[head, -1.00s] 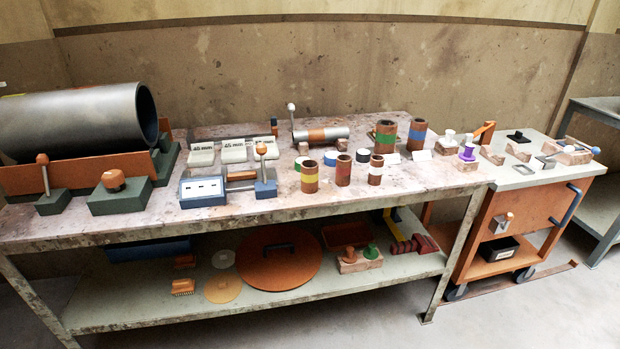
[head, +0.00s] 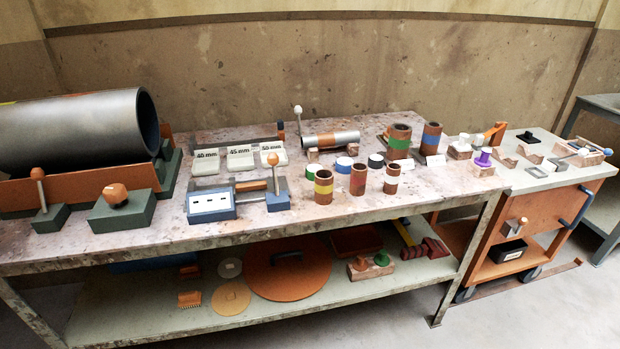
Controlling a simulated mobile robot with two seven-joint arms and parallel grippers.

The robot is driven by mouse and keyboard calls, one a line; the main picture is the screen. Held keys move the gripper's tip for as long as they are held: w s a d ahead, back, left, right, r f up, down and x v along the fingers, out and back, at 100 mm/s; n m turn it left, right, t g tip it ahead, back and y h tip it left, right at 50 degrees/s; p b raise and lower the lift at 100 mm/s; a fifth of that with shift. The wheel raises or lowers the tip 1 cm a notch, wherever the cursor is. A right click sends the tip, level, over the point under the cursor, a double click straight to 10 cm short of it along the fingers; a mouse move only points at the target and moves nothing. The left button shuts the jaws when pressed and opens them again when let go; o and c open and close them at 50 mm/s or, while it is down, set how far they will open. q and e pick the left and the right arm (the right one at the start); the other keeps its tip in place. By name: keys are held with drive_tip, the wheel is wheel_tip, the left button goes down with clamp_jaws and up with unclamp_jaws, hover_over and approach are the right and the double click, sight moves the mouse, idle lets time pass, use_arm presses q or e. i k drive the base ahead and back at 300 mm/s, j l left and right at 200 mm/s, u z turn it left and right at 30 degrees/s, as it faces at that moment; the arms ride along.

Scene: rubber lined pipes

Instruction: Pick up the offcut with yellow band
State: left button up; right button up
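The offcut with yellow band (head: 323,188) is a short, upright, rust-brown tube with a yellow stripe around its middle. It stands near the front edge of the bench, leftmost in a row of three small tubes. Neither of my grippers shows in the head view.
Green-banded (head: 399,142) and blue-banded (head: 431,138) larger tubes stand behind to the right. A blue clamp fixture (head: 211,206) is to the left, a large black pipe (head: 75,132) further left. Bare bench (head: 300,216) lies in front.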

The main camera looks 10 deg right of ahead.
sight(324, 186)
drive_tip(key=i+j+z, duration=0.5)
drive_tip(key=i+j, duration=0.35)
drive_tip(key=j, duration=0.2)
